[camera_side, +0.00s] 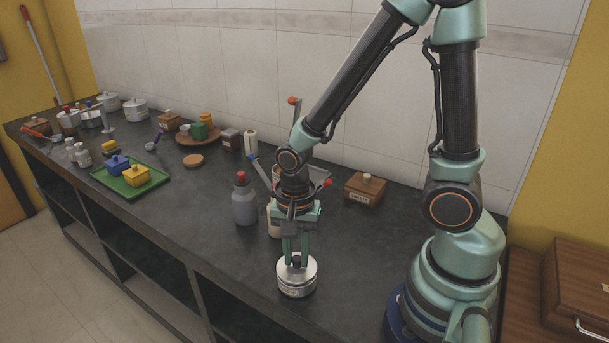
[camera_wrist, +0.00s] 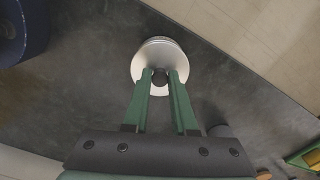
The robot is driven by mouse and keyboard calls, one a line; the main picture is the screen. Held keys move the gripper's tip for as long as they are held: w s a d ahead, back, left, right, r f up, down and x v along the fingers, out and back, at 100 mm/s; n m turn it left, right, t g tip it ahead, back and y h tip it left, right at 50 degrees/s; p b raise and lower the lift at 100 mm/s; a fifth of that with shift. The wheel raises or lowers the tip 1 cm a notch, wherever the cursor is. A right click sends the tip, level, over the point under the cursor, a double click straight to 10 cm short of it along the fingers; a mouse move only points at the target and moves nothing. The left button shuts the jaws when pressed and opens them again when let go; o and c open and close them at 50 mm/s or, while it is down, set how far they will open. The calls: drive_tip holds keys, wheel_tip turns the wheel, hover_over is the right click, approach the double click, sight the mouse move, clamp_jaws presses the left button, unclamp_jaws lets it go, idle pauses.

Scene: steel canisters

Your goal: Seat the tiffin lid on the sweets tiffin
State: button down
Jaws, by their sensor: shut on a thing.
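The steel tiffin (camera_side: 297,288) stands upright near the counter's front edge, a pale label on its side. The round steel tiffin lid (camera_side: 309,266) is at the top of it, and I cannot make out a gap between them. My gripper (camera_side: 297,262) points straight down and is shut on the lid's dark knob. In the wrist view the green fingers of my gripper (camera_wrist: 160,79) close on both sides of the black knob, over the lid (camera_wrist: 158,56). A second rim shows just past the lid's far edge there. The tiffin's inside is hidden.
A grey bottle with a red cap (camera_side: 244,202) and a cream container (camera_side: 273,220) stand close behind the tiffin. A wooden box (camera_side: 366,190) is at the back right. A green tray (camera_side: 128,188) with small pots lies to the left. The counter left of the tiffin is clear.

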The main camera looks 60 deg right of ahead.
drive_tip(key=shift+f, duration=0.45)
drive_tip(key=c, duration=0.6)
unclamp_jaws()
drive_tip(key=shift+c, duration=0.2)
drive_tip(key=shift+o, duration=0.3)
drive_tip(key=shift+o, duration=1.3)
drive_tip(key=shift+r, duration=0.1)
drive_tip(key=shift+r, duration=2.95)
